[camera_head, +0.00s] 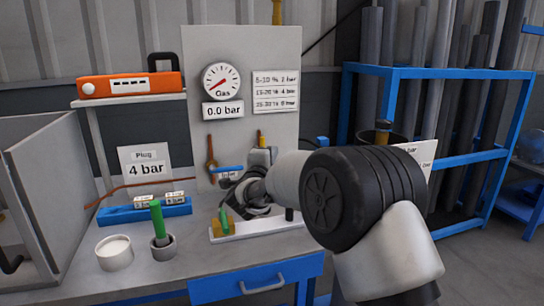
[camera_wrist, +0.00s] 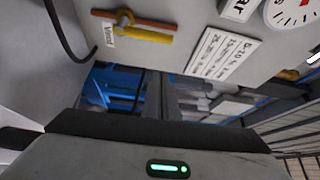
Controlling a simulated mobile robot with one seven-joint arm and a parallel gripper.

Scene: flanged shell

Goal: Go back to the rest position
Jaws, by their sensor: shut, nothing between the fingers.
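My arm reaches from the lower right of the head view toward the grey upright panel (camera_head: 215,140). My gripper (camera_head: 240,196) is at the far end of the arm, above the white tray (camera_head: 262,226) on the bench and in front of the panel. It is shut and holds nothing. The forearm hides part of it. In the wrist view the dark edge of my gripper (camera_wrist: 150,132) fills the bottom, with the panel tilted above it and no object at it.
The bench (camera_head: 170,270) carries a blue block (camera_head: 145,212), a green-handled tool (camera_head: 157,222) in a cup and a white-filled pot (camera_head: 115,253). A gauge (camera_head: 221,81) sits on the panel. A blue rack (camera_head: 440,72) with grey pipes stands right. The floor at lower right looks clear.

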